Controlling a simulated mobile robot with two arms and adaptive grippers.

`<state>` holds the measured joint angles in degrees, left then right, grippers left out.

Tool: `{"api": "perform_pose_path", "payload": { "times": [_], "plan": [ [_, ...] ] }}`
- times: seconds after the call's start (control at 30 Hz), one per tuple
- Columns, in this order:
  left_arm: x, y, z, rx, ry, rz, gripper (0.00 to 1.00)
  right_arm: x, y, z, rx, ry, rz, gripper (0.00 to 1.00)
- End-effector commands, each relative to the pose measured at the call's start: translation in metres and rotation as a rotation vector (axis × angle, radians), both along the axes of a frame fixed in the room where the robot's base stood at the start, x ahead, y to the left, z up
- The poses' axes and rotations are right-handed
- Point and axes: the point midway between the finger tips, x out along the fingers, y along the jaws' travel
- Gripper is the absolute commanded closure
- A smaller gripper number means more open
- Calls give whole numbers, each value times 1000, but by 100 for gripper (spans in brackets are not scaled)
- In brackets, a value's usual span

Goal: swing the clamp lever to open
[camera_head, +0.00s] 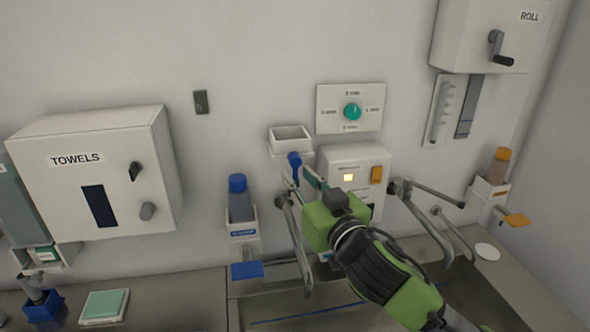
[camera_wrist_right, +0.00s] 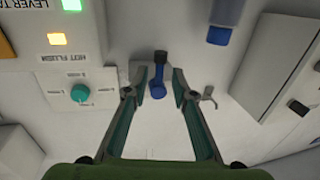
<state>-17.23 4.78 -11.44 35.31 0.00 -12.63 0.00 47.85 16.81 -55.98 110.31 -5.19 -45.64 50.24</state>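A blue lever (camera_head: 294,166), which I take to be the clamp lever, is on the wall below a small open white box. In the right wrist view the blue lever (camera_wrist_right: 158,78) has a dark end and a rounded blue end. My right gripper (camera_head: 303,178) reaches up to it from the lower right. The right wrist view shows its two fingers (camera_wrist_right: 156,90) spread apart, with the lever between them in the picture. I cannot tell whether a finger touches it. The lever's mount is partly hidden. My left gripper is not in view.
The small white box (camera_head: 290,147) and a white unit with a lit button (camera_head: 348,177) are close to the gripper. Metal taps (camera_head: 298,240) stand below. A blue-capped bottle (camera_head: 239,200) and a towel dispenser (camera_head: 95,190) are to the left.

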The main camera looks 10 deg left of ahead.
Motion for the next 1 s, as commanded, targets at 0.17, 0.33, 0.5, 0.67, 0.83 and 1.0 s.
{"api": "perform_pose_path", "payload": {
  "times": [0.17, 0.33, 0.5, 0.67, 0.83, 1.0],
  "plan": [
    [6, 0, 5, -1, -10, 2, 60, 11, 7, 0, -1, -1, 0, 76],
    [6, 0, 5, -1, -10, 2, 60, 13, 9, -1, -1, 0, 0, 76],
    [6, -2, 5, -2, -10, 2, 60, 12, 8, -1, -1, 1, 0, 81],
    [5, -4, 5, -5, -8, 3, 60, 12, 8, -1, -1, 1, 0, 100],
    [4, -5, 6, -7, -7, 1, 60, 12, 8, -1, -3, 1, 1, 100],
    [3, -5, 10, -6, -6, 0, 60, 12, 8, 1, -31, -11, 1, 100]
  ]
}}
